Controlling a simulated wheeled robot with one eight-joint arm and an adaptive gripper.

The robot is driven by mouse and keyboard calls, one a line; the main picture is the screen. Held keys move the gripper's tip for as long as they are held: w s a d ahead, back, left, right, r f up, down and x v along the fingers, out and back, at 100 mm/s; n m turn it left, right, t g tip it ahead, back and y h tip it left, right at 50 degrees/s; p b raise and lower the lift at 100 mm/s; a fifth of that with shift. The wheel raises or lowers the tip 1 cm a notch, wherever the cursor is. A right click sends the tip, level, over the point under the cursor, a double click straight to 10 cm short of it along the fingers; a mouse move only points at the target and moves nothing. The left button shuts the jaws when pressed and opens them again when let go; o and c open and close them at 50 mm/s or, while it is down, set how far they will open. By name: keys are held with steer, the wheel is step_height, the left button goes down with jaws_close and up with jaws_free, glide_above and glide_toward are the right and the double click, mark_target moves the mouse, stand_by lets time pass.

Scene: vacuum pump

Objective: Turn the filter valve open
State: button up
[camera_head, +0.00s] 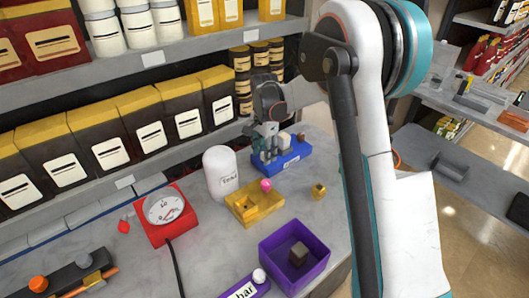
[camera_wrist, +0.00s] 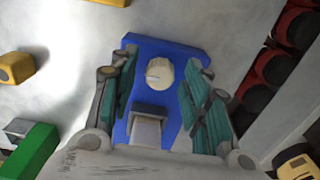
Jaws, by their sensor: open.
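A blue base (camera_head: 296,160) with a small label too small to read stands on the bench near the shelf. In the wrist view the blue base (camera_wrist: 140,50) carries a round cream knob (camera_wrist: 159,73) and a grey-white block (camera_wrist: 147,125). No readable label shows which fitting is the filter valve. My gripper (camera_head: 268,138) points down over the blue base. In the wrist view its teal-padded fingers (camera_wrist: 161,80) are open, one on each side of the knob, with visible gaps. I cannot tell how far above the knob the tips are.
A white labelled bottle (camera_head: 220,172), a yellow block (camera_head: 242,208) with a pink knob (camera_head: 266,184), a red gauge (camera_head: 165,212) and a purple tray (camera_head: 318,238) stand nearby. A small brass cube (camera_head: 318,190) lies right. Stocked shelves (camera_head: 160,62) rise close behind.

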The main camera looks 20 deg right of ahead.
jaws_close()
steer(key=n+p, duration=0.1)
steer(key=n, duration=0.3)
steer(key=shift+n, duration=0.3)
steer(key=n, duration=0.4)
steer(key=shift+n+p, duration=0.3)
steer(key=n, duration=0.4)
steer(key=shift+n+p, duration=0.35)
steer(key=shift+n, duration=2.05)
